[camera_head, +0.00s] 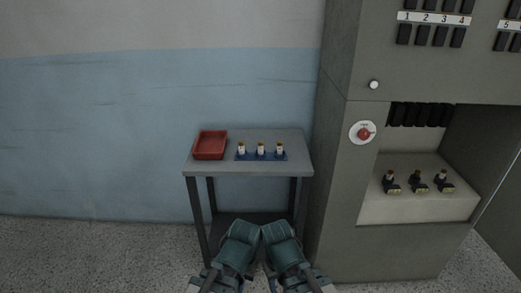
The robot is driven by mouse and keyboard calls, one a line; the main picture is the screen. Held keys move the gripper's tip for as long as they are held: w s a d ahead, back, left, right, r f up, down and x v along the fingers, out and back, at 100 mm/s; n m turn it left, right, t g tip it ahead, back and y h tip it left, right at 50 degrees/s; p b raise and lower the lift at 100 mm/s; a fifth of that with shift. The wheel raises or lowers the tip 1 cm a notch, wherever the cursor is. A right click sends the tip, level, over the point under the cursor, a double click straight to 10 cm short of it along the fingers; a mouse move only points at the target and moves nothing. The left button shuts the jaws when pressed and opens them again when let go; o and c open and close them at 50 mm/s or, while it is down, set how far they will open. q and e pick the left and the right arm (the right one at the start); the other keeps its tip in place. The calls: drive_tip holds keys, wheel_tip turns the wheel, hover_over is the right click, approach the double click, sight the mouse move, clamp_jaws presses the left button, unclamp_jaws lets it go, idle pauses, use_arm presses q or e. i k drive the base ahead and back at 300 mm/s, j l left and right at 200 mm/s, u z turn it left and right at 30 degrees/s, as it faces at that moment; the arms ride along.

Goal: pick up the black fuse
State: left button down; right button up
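Three dark fuse holders stand in a row on the pale shelf of the grey cabinet's recess: a left one (391,183), a middle one (416,183) and a right one (442,182). Each has a small upright piece with a light band and dark top, too small to tell whether it is a black fuse. Three white fuses (261,149) with dark tops stand upright in a blue holder (261,157) on the grey table. My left gripper (237,246) and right gripper (283,246) show as teal bodies at the bottom centre, well apart from all fuses. Their fingers cannot be made out.
A red tray (210,145), seemingly empty, sits at the table's left (240,168). The cabinet (345,200) stands close to the table's right side, with a red rotary switch (364,133) and numbered black switches (430,37). The floor at left is clear.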

sight(418, 173)
drive_tip(key=i+l+z, duration=0.15)
drive_tip(key=l+z, duration=0.2)
drive_tip(key=i+l+z, duration=0.45)
drive_tip(key=l+z, duration=0.2)
drive_tip(key=i+l+u, duration=0.4)
drive_tip(key=i+l, duration=0.6)
drive_tip(key=l, duration=0.1)
